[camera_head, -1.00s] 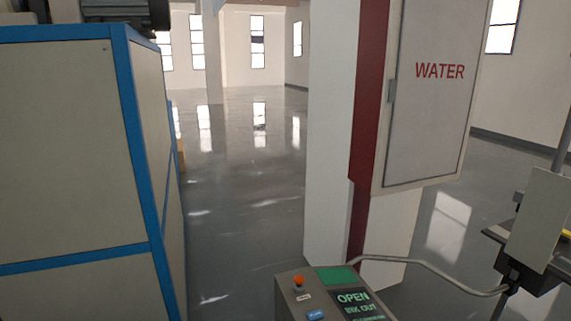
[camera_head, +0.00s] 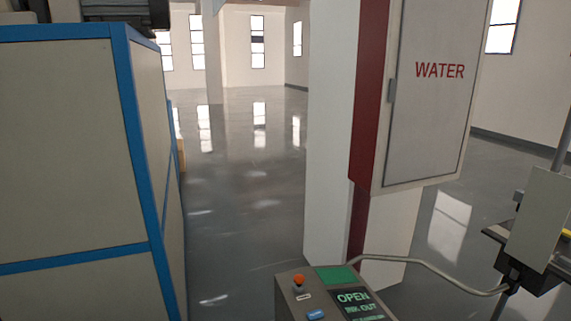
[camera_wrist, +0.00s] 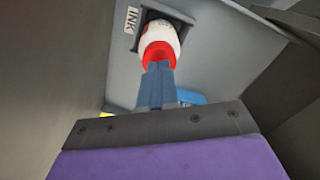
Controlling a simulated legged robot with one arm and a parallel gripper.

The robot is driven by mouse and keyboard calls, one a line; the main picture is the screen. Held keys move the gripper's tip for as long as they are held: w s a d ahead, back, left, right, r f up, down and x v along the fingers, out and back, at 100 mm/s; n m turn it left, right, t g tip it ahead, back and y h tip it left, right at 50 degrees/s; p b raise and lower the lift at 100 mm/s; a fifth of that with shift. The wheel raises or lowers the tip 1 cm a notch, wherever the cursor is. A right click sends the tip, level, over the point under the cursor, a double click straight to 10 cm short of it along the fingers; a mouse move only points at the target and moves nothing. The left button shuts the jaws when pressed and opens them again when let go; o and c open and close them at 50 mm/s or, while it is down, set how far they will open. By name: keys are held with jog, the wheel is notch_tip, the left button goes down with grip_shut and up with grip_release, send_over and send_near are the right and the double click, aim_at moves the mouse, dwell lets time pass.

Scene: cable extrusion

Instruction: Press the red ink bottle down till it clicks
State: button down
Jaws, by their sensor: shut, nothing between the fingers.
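The ink bottle (camera_wrist: 160,40) shows in the wrist view, with a white body and a red end (camera_wrist: 160,56) facing my gripper. It sits in a dark square opening beside a label reading INK (camera_wrist: 132,22). My gripper (camera_wrist: 160,70) is shut, and its blue-grey fingers reach up to the red end. The fingertips overlap the red end in the picture; whether they touch it or stop just short, I cannot tell. The bottle and my gripper do not show in the head view.
In the head view, a control box (camera_head: 300,297) with a red-orange button and a screen reading OPEN (camera_head: 354,298) stands at the bottom. A WATER cabinet (camera_head: 425,120) is on the right, a blue-framed machine (camera_head: 65,160) on the left. Grey panel walls surround the bottle's recess (camera_wrist: 225,55).

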jog(key=shift+f+b, duration=0.35)
jog(key=shift+f, duration=0.5)
dwell(0.5)
notch_tip(320, 180, up, 8)
jog(key=p, duration=0.4)
jog(key=shift+p, duration=0.4)
dwell(0.6)
